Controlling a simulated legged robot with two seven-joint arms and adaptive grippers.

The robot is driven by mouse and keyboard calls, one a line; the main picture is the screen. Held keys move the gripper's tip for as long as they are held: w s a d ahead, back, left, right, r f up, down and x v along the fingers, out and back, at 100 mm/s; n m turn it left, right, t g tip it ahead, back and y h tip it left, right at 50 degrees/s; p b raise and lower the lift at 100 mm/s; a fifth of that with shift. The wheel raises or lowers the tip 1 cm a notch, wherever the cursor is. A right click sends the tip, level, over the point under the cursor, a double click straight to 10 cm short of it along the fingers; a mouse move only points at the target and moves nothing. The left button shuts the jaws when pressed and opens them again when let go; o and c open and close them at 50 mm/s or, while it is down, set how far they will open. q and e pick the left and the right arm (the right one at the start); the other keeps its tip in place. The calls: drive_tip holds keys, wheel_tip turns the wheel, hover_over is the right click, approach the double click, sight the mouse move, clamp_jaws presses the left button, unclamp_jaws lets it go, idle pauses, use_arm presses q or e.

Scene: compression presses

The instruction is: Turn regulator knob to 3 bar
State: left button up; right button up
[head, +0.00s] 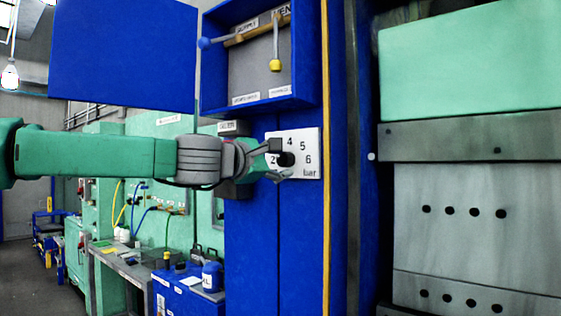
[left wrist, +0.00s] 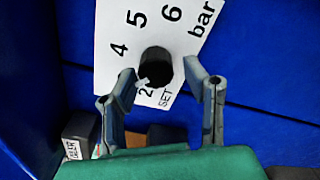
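The regulator knob (head: 287,159) is a black round knob on a white dial plate (head: 312,142) on the blue cabinet front. In the left wrist view the knob (left wrist: 158,66) has a white pointer directed towards the 2. The plate (left wrist: 187,42) shows 2, 4, 5, 6, "bar" and "SET"; no 3 is visible, and a finger covers part of the plate near the 4 and 2. My left gripper (head: 279,161) is in front of the plate. Its fingers (left wrist: 162,72) are open, one on each side of the knob, apparently not clamped on it. My right gripper is out of view.
A blue open box (head: 252,83) with a yellow-tipped lever (head: 275,58) is above the dial. A large press (head: 470,200) stands at the right. A workbench (head: 130,262) and a blue cart (head: 185,295) are lower left.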

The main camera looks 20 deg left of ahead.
use_arm(q)
drive_tip(key=shift+w+a, duration=0.1)
drive_tip(key=shift+a, duration=0.05)
drive_tip(key=shift+a, duration=0.15)
drive_tip(key=v, duration=1.2)
drive_tip(key=shift+w, duration=0.1)
